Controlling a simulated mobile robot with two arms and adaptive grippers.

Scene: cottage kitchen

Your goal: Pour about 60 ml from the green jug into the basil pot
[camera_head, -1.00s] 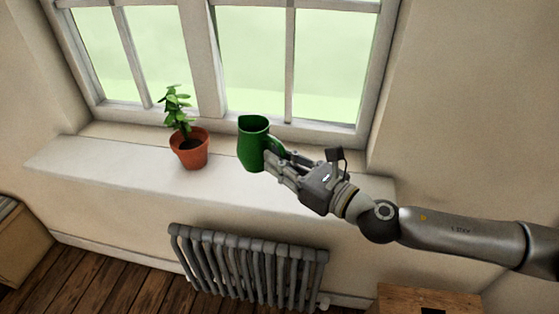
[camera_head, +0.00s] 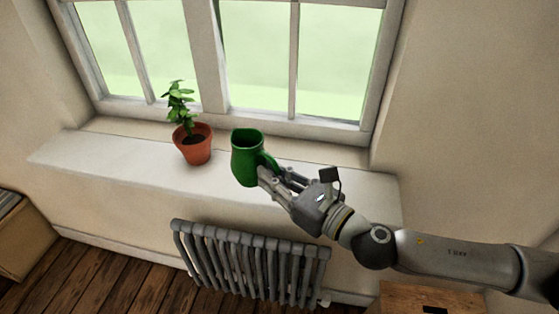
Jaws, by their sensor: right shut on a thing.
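The green jug (camera_head: 246,160) is held by my right gripper (camera_head: 270,178), which is shut on its handle side. The jug is close to upright, with its open mouth up, and it is apart from the pot. What is inside the jug cannot be seen. The basil pot (camera_head: 195,152) is terracotta with a green plant and dark soil. It stands on the windowsill to the left of the jug. My left gripper is not in view.
The white windowsill (camera_head: 100,160) has free room left of the pot. The window (camera_head: 255,60) is behind. A grey radiator (camera_head: 250,258) stands below the sill. A wooden piece (camera_head: 430,300) is at the bottom right, and a box (camera_head: 22,240) at the far left.

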